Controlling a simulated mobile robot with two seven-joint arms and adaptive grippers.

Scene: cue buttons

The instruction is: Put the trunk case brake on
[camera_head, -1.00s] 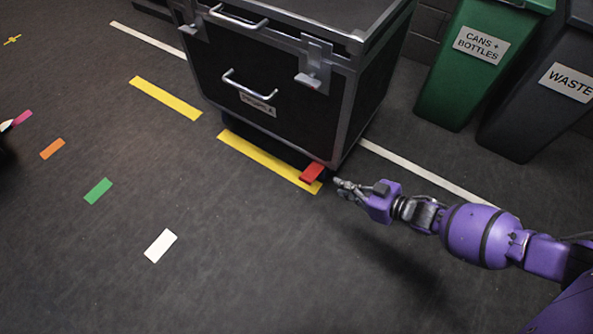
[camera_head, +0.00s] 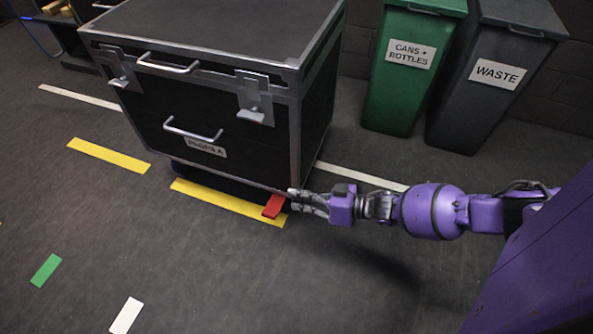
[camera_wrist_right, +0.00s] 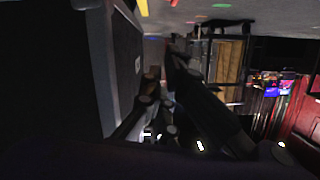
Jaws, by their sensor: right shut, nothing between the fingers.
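The trunk case (camera_head: 222,130) is a large black box with silver edges, latches and handles, standing on the floor in the head view. A red brake pedal (camera_head: 274,206) sticks out low at its front right corner, over a yellow tape strip. My right gripper (camera_head: 297,202) is shut and empty, just right of the pedal and close to the case's lower corner. Whether its fingertips touch the pedal or case is not clear. In the right wrist view the fingers (camera_wrist_right: 160,108) show dark beside the case's side (camera_wrist_right: 50,75). The left gripper is out of view.
A green bin (camera_head: 408,75) and a grey waste bin (camera_head: 492,80) stand behind, right of the case. Yellow tape (camera_head: 108,154), white tape (camera_head: 126,315) and green tape (camera_head: 46,270) mark the floor. The floor in front of the case is clear.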

